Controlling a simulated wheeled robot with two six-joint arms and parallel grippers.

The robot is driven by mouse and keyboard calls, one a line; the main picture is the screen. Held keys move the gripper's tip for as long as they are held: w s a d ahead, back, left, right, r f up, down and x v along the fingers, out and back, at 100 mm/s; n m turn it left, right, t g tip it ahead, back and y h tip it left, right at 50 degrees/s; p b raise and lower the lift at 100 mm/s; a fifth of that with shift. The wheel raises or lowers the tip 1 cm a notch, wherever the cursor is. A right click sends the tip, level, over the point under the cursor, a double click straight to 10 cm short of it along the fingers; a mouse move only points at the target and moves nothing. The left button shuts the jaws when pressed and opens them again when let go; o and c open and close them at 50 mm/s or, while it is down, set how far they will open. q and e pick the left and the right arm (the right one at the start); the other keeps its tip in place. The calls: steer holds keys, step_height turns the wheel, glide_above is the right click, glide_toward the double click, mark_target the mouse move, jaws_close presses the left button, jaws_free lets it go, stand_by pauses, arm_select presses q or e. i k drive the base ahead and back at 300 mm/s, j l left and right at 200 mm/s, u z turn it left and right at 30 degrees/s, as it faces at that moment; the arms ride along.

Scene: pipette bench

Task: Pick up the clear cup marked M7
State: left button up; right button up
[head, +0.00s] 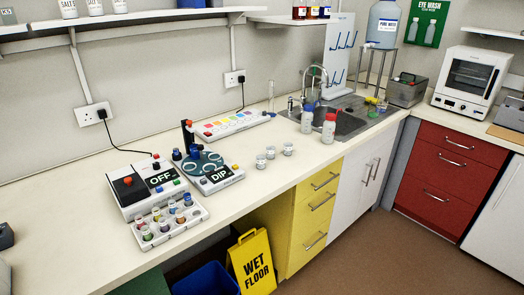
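Three small clear cups with white labels stand in a loose group on the bench, right of the round teal device: a near-left cup (260,162), a middle cup (270,152) and a right cup (288,149). Their markings are too small to read, so I cannot tell which is M7. More small labelled cups with coloured contents or lids sit in a white rack (203,215) at the front left; their marks are also unreadable. Neither of my grippers shows in the head view.
A control box reading OFF (160,180) and a device reading DIP (219,175) stand left of the loose cups. Two wash bottles, blue-capped (307,120) and red-capped (328,128), stand by the sink (350,122). Bench around the cups is clear. A wet floor sign (252,262) stands below.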

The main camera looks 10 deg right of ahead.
mark_target(271, 152)
steer(key=i+l+u, duration=0.2)
steer(key=i+l, duration=0.6)
